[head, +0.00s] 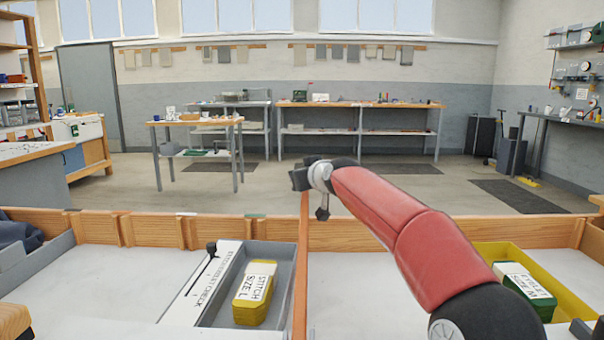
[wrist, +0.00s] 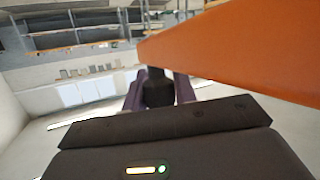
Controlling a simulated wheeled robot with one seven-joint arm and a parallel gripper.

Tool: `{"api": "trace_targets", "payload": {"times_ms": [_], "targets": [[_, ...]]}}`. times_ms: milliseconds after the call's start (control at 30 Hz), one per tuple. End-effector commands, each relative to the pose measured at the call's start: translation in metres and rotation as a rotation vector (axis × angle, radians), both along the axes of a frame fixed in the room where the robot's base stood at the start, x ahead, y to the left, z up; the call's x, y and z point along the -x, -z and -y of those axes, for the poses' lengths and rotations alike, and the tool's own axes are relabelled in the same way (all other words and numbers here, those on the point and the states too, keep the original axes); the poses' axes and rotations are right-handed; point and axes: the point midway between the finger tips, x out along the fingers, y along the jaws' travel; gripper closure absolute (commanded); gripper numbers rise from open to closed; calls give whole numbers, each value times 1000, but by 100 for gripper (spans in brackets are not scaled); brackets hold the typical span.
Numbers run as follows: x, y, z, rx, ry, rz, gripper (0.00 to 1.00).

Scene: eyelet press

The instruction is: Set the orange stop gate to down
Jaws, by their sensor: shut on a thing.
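A broad, flat orange panel (wrist: 240,45) fills the upper right of the wrist view, very close. Its colour fits the orange stop gate, but I see only part of it. My gripper (wrist: 158,95) has a dark block-like grip (wrist: 157,88) between its purple-grey fingers. The grip's top reaches the panel's left end; whether they are joined cannot be made out. In the head view my gripper (head: 300,179) is at the end of my outstretched red arm, above the wooden divider.
A grey tray (head: 284,282) with a yellow "STITCH SIZE L" box (head: 254,292) stands left of the divider (head: 301,262). A black-knobbed slider (head: 211,249) lies beside it. A yellow tray (head: 485,252) with a green box (head: 527,290) is at right.

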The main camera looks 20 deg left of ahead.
Motion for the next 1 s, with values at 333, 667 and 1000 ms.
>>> {"api": "trace_targets", "payload": {"times_ms": [333,667,1000], "targets": [[1,0,-1,3,-3,0,52],[4,-1,3,0,1,2,52],[45,-11,35,2,0,2,52]]}}
